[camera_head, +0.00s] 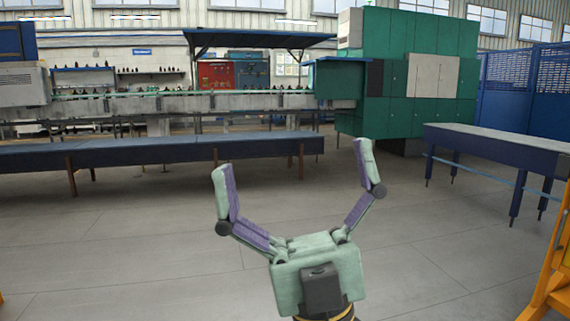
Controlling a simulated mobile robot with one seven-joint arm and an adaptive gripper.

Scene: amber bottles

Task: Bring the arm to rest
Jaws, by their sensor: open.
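My gripper (296,180) stands upright at the bottom middle of the head view. Its two green and purple fingers are spread wide and point up. Nothing is between them, and nothing touches them. The rest of my arm is mostly below the picture's edge.
A long blue table (130,153) stands beyond my gripper on the left. Another blue table (500,146) is at the right. Behind are a bottle line (190,103) and green cabinets (400,110). A yellow frame (552,275) stands at the lower right. The grey floor around my gripper is clear.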

